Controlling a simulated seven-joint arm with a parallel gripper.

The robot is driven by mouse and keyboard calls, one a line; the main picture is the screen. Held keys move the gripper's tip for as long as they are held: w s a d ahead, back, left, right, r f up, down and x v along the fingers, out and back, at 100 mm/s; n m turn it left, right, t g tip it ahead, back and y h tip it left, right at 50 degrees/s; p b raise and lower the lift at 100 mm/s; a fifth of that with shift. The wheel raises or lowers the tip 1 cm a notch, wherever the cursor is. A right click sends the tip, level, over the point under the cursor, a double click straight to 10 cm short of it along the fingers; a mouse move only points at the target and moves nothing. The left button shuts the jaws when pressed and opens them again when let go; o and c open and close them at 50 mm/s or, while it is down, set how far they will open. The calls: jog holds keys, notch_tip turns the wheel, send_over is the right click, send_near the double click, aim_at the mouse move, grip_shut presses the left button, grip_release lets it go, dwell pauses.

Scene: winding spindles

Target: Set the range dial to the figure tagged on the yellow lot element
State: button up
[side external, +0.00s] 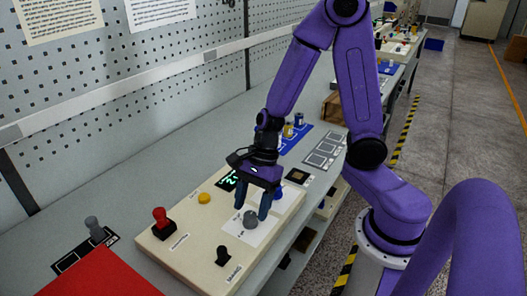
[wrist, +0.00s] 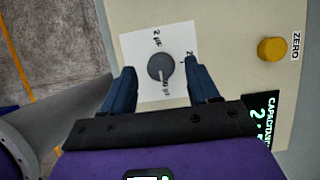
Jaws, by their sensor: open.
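The range dial (side external: 250,218) is a round grey knob on a white card on the cream instrument box. In the wrist view the dial (wrist: 158,66) lies between my fingertips, with a gap on each side. A light pointer mark seems to be on its lower edge. Printed figures surround it; one reads about "2 µF", the others are partly hidden or too small. My gripper (side external: 252,208) is open and empty, pointing down just above the dial; it also shows in the wrist view (wrist: 161,74). A yellow element (side external: 288,131) stands on a blue mat behind; its tag is unreadable.
A blue-and-white spool (side external: 299,120) stands near the yellow element. A red panel (side external: 100,275) lies front left.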

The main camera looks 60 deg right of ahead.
jog(key=v, duration=1.6)
jog(key=s+a+f+n+h, duration=0.1)
jog(key=s+n, duration=0.6)
jog(key=n, duration=0.8)
jog(key=s+a+f+n+h, duration=0.2)
jog(key=s+n, duration=0.5)
jog(key=n, duration=0.8)
notch_tip(320, 180, down, 2)
jog(key=shift+f+n+h, duration=0.1)
jog(key=shift+n+h, duration=0.2)
jog(key=shift+h, duration=0.3)
jog(key=shift+a, duration=0.1)
